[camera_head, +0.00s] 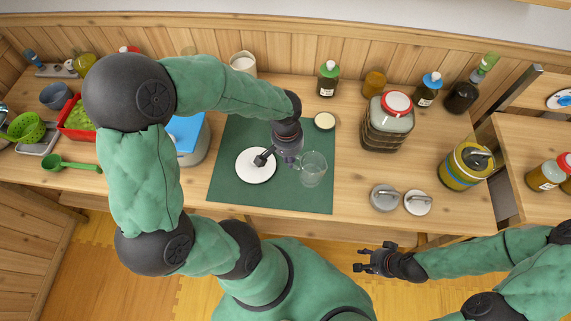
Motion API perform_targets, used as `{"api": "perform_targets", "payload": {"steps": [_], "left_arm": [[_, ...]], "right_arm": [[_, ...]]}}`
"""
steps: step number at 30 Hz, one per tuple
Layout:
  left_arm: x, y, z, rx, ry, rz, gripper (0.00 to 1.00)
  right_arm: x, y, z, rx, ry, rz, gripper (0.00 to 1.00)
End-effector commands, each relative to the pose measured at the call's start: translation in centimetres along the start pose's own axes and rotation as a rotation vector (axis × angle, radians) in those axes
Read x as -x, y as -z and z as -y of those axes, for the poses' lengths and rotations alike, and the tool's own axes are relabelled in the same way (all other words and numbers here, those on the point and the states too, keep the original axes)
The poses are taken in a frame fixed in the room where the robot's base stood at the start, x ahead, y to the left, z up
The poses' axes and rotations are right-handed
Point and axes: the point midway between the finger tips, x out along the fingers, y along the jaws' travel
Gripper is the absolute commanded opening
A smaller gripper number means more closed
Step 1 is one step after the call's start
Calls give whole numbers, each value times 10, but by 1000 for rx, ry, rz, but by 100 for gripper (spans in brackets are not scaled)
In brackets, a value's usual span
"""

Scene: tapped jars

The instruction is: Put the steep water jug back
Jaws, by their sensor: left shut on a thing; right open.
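A clear glass jug (315,172) is upright over the right part of the dark green mat (230,195). My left gripper (283,160) reaches down from above, just left of the jug, and is shut on the jug at its left side. The exact grip is small and partly hidden by the gripper. I cannot tell if the jug's base touches the mat. My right gripper (365,261) is open and empty, in front of the table's front edge.
A white round plate (252,170) lies on the mat, left of the jug. A small round pale-topped item (324,121) is at the mat's back edge. A blue-topped box (186,135) is left.

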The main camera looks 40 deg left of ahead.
Motion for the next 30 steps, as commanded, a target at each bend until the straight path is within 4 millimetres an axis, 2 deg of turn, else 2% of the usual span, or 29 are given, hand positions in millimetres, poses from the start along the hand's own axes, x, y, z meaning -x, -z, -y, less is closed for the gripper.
{"api": "perform_targets", "payload": {"steps": [1, 10, 16, 29, 30], "left_arm": [[-7, 1, 5, 4, 0, 2, 0], [-21, 6, 18, 2, 1, 1, 0], [-49, 5, 18, 0, 0, 2, 0], [-53, 6, 18, 0, 0, 0, 0], [-52, 6, 18, 0, 0, 1, 24]], "right_arm": [[-3, 0, -1, 0, 0, 0, 46], [-8, 0, -3, 0, 0, 0, 46], [-21, 1, -7, 0, 0, 0, 46], [-24, 1, -8, 0, 0, 0, 46], [-22, 1, -8, 0, 0, 0, 46]]}}
